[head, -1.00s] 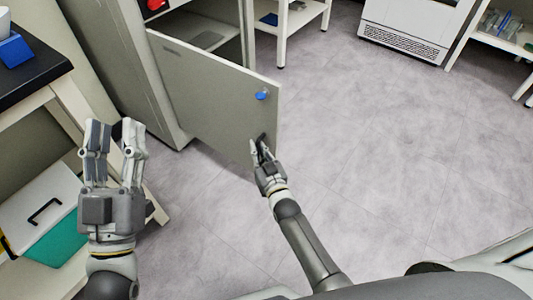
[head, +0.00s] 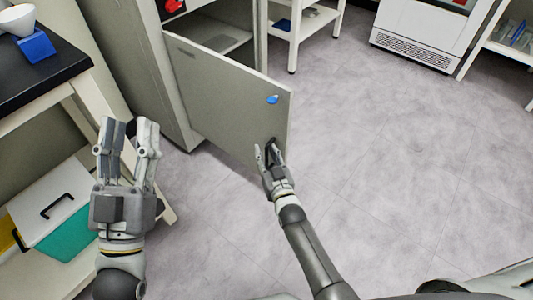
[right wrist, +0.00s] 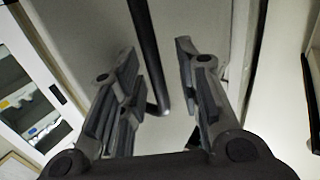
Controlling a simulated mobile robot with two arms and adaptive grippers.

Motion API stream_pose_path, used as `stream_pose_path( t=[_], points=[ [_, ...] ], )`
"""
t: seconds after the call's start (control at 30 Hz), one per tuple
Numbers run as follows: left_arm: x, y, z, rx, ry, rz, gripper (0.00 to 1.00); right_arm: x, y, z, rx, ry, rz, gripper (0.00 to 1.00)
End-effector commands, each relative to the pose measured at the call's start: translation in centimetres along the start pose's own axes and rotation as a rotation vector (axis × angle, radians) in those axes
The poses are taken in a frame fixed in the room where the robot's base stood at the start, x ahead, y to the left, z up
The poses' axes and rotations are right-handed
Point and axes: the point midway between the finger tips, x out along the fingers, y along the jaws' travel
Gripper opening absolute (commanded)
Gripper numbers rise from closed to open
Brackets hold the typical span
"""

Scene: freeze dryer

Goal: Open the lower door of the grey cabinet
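The grey cabinet (head: 150,75) stands at the upper left in the head view. Its lower door (head: 225,95) is swung well out, showing part of the interior. The door has a blue knob (head: 272,99) near its free edge and a black handle (head: 272,143) below that. My right gripper (head: 268,152) is at this handle. In the right wrist view its fingers (right wrist: 160,75) are spread apart, with the black handle bar (right wrist: 146,60) between them and a gap on both sides. My left gripper (head: 130,128) is open and empty, away from the door.
A black-topped bench (head: 45,75) with a blue holder (head: 36,46) is at the left. A lidded box (head: 50,200) sits on its lower shelf. A white shelf unit (head: 297,35) stands behind the door. The floor (head: 400,160) to the right is clear.

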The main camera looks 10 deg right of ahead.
Motion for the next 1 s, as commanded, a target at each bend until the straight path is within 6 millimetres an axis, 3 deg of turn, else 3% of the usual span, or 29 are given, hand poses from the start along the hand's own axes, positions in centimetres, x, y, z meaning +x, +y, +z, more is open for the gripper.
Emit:
stream_pose_path(
  t=[0.27, 0.7, 1.0],
  points=[
    [0.1, 0.0, -0.1, 0.000, 0.001, -0.001, 0.40, -1.1, 0.0, 0.1, 0.001, -0.002, 0.001, 0.32],
    [0.0, 0.0, 0.0, 0.000, 0.000, 0.000, 0.40, -9.3, 0.0, 0.1, 0.001, -0.002, 0.000, 0.32],
    [0.0, 0.0, 0.0, 0.000, 0.000, 0.000, 0.40, -11.9, 0.0, 0.0, 0.000, 0.000, 0.000, 0.32]
  ],
)
